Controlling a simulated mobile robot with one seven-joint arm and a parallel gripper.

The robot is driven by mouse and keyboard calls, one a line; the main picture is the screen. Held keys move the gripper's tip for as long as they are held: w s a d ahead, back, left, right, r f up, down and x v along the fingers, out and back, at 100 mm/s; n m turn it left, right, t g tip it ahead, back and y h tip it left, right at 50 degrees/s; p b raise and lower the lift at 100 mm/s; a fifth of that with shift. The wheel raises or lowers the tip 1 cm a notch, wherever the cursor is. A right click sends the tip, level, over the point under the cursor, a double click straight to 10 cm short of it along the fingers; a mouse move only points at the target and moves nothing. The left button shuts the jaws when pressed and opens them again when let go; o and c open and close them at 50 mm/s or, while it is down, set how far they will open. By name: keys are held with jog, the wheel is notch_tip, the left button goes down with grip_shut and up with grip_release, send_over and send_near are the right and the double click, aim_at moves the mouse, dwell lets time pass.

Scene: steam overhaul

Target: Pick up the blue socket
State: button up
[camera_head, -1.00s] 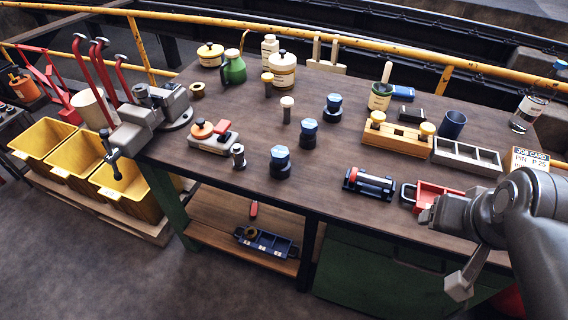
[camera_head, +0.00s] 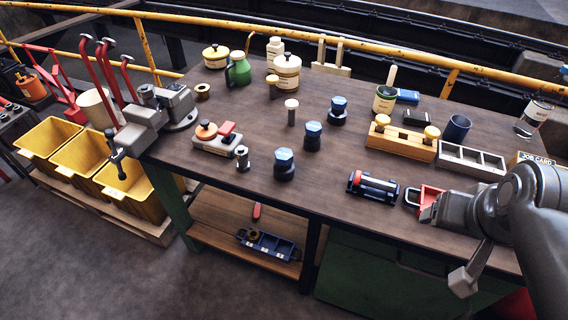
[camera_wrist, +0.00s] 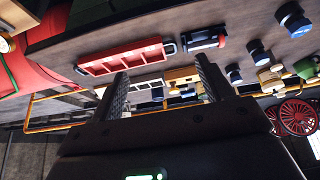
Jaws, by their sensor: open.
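Three dark round pieces with blue hexagonal tops stand upright in a slanting row on the bench: a near one (camera_head: 284,165), a middle one (camera_head: 312,137) and a far one (camera_head: 338,111). They also show at the upper right of the wrist view. A hollow dark-blue cylinder (camera_head: 458,128) stands farther right, behind the grey tray. I cannot tell for sure which is the blue socket. My gripper (camera_wrist: 162,68) is open and empty at the bench's right front, by the red tray, well right of the blue-topped pieces. Its fingertips are hard to see in the head view.
A red tray (camera_head: 429,197) and a dark roller piece (camera_head: 372,187) lie between my gripper and the blue-topped pieces. A wooden block (camera_head: 400,146) and grey tray (camera_head: 470,161) lie behind. A vise (camera_head: 160,115) is at the left. The front middle of the bench is clear.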

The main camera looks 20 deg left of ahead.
jog(key=w+a+r+n+g, duration=0.1)
jog(key=w+a+r+n, duration=0.1)
jog(key=w+a, duration=0.5)
jog(key=n+g, duration=0.4)
jog(key=n, duration=0.1)
send_near(284, 163)
jog(key=w, duration=0.1)
jog(key=w+f, duration=0.1)
jog(key=w, duration=0.1)
jog(key=shift+f, duration=0.25)
jog(key=shift+s+a+f, duration=0.1)
jog(key=shift+a+f, duration=0.15)
jog(key=f, duration=1)
jog(key=shift+s+a+f, duration=0.1)
jog(key=shift+a+f, duration=0.15)
jog(key=shift+f, duration=0.1)
jog(key=shift+c, duration=0.4)
jog(key=c, duration=1.2)
